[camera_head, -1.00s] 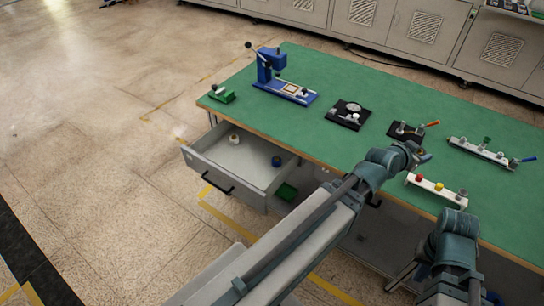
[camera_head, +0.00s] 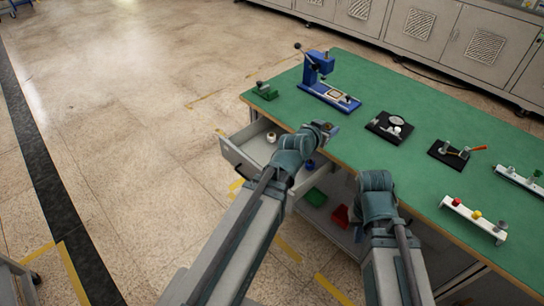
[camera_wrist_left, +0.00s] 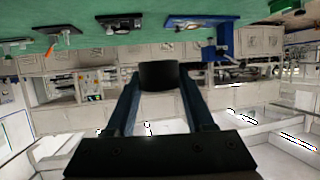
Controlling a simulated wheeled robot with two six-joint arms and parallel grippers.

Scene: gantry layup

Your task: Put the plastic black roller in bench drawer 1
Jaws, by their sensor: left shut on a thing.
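The black roller (camera_wrist_left: 159,76) is between the two fingers of my left gripper (camera_wrist_left: 160,92) in the left wrist view. In the head view my left gripper (camera_head: 328,129) is by the front edge of the green bench, just right of an open grey drawer (camera_head: 238,154). The roller is too small to make out there. My left arm hides part of the drawer. My right arm is at the bench front; its fingers are hidden or unclear.
On the bench top (camera_head: 365,85) stand a blue press (camera_head: 320,75), a green block (camera_head: 265,91), black fixtures (camera_head: 390,127) and a white rack with coloured knobs (camera_head: 474,217).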

